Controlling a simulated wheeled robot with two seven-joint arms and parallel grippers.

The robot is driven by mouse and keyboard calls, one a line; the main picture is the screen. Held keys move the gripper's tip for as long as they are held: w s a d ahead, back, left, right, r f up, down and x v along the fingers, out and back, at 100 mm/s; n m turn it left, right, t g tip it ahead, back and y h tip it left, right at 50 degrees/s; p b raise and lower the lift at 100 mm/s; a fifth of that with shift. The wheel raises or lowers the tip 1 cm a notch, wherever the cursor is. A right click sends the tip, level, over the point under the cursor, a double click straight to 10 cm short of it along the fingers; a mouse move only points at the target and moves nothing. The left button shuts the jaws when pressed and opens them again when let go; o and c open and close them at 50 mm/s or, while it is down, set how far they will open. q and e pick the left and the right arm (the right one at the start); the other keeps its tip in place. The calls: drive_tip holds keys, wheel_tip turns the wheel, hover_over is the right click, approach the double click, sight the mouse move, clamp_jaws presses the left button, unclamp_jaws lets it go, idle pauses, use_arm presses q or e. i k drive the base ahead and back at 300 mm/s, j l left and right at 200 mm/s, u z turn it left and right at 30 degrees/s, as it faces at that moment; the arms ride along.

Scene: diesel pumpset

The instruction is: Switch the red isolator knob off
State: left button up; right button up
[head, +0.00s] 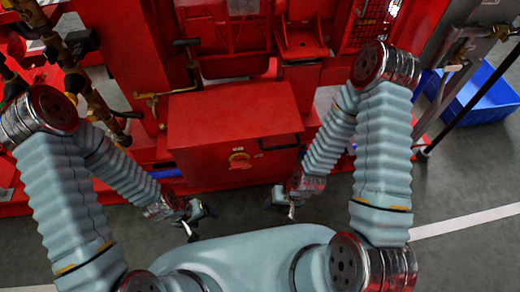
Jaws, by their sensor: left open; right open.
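My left gripper (195,222) is open and empty, below and to the left of the knob. My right gripper (285,205) is open and empty, below and to the right of the knob. Both grippers are apart from the box, and nothing hides the knob.
The red pumpset frame (235,40) rises behind the box. Brass-coloured pipes and valves (95,100) stand at the left. A blue bin (480,95) lies on the grey floor at the right, near a metal stand (462,60). A white line (470,220) crosses the floor.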

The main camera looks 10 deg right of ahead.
sight(238, 162)
drive_tip(key=k+l+u, duration=0.55)
drive_tip(key=k+l, duration=0.15)
drive_tip(key=l, duration=0.1)
